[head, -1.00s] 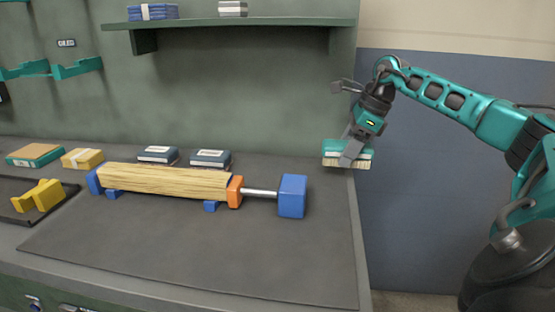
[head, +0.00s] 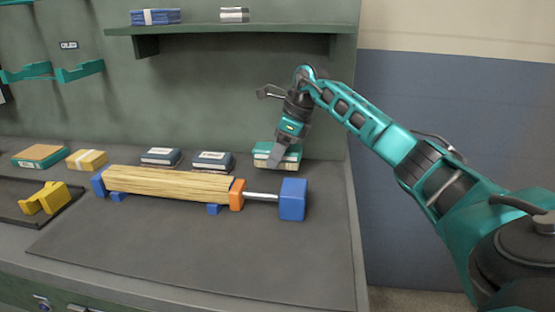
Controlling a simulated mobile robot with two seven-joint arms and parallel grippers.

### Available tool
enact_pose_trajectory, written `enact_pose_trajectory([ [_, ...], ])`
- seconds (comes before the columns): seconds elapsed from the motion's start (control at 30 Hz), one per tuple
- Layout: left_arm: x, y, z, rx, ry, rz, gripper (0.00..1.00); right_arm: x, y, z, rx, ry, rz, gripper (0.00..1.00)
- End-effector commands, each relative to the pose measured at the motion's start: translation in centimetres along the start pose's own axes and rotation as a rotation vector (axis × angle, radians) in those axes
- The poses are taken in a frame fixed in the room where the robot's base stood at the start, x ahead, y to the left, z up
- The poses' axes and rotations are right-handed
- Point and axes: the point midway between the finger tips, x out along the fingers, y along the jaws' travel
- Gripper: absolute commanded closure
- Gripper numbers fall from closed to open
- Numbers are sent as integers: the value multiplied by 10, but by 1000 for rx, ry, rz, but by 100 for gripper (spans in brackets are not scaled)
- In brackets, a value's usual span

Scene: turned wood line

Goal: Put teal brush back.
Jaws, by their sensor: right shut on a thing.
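The teal brush (head: 293,156) is a teal block with pale bristles below it. My right gripper (head: 278,157) is shut on it from above, with the arm reaching in from the right. The brush is level, low at the back of the bench, right of two dark blue brushes (head: 160,156) and (head: 212,160). I cannot tell whether its bristles touch the bench. The fingers hide part of the brush. My left gripper is out of view.
In front of the brush lies a pale wooden turned piece (head: 170,183) with blue and orange end blocks. A blue block (head: 293,199) stands at its right end. A shelf (head: 240,30) runs above. The front bench mat (head: 200,255) is clear.

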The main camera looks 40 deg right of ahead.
Motion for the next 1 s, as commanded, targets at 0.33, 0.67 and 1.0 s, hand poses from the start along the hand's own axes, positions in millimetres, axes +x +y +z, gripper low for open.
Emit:
enact_pose_trajectory([
  [0.33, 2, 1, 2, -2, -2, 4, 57, 21, 0, -9, -1, -2, 0, 65],
  [0.67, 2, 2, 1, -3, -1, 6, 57, 23, 0, -10, -1, -1, 0, 21],
  [1.0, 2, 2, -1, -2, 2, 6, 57, 23, 0, -10, -1, -1, 0, 10],
])
